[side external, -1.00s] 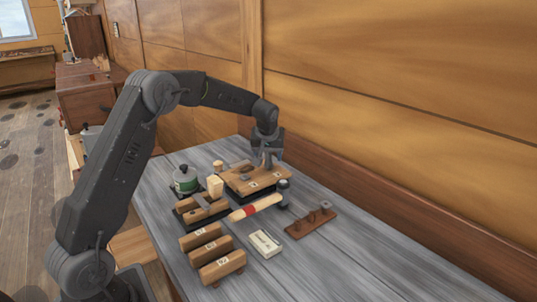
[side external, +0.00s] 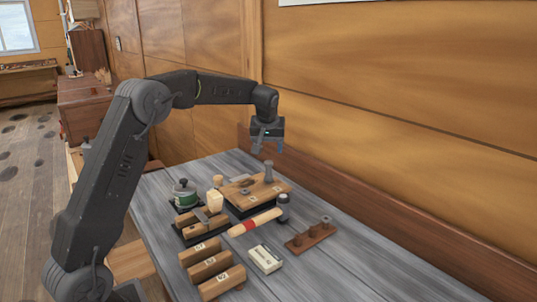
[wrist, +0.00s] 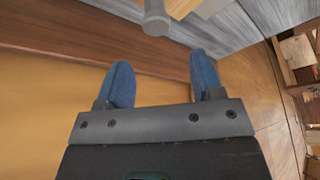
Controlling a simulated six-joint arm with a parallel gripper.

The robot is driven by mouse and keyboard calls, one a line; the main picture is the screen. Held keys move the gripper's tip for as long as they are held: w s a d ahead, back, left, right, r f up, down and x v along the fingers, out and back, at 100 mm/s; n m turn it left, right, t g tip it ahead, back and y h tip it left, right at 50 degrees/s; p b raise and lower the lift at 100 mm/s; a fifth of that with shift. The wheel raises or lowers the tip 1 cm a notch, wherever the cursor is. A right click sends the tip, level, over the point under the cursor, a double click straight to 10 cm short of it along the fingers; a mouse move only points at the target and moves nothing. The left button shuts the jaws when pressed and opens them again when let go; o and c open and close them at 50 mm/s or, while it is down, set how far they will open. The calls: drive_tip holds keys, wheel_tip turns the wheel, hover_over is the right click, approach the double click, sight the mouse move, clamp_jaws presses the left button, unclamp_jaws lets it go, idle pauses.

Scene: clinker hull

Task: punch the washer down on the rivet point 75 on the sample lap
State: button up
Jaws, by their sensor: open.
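The sample lap (side external: 256,194), a wooden board piece with small white labels, lies on the grey bench. A grey metal punch (side external: 268,173) stands upright on its far right part; its grey end also shows at the top of the wrist view (wrist: 155,18). My gripper (side external: 267,150) is open and empty just above the punch, apart from it. In the wrist view its two blue fingers (wrist: 163,75) are spread with nothing between them. A small dark ring (side external: 245,191) lies on the lap. The washer and rivet under the punch are hidden, and label numbers are too small to read.
A mallet (side external: 255,222) with a red band lies in front of the lap. A green tin (side external: 185,195), labelled wooden blocks (side external: 212,265), a white box (side external: 265,259) and a brown peg rack (side external: 310,237) stand nearby. The wooden wall is close behind. The right front bench is clear.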

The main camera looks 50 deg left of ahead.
sight(273, 210)
drive_tip(key=shift+r, duration=0.15)
drive_tip(key=shift+d, duration=0.15)
drive_tip(key=shift+c, duration=0.8)
drive_tip(key=s+d+f+m+g+h, duration=0.1)
drive_tip(key=s+d+m, duration=0.1)
drive_tip(key=d+m, duration=0.1)
drive_tip(key=s+d+f+m+g+h, duration=0.1)
drive_tip(key=s+d+f+m, duration=0.1)
drive_tip(key=s+d+m, duration=0.1)
drive_tip(key=s+d+f+m+g+h, duration=0.1)
drive_tip(key=s+d+f+m, duration=0.1)
drive_tip(key=d, duration=0.3)
drive_tip(key=shift+s+d+m, duration=0.25)
drive_tip(key=shift+m, duration=0.45)
drive_tip(key=shift+c, duration=0.8)
drive_tip(key=shift+f, duration=4.5)
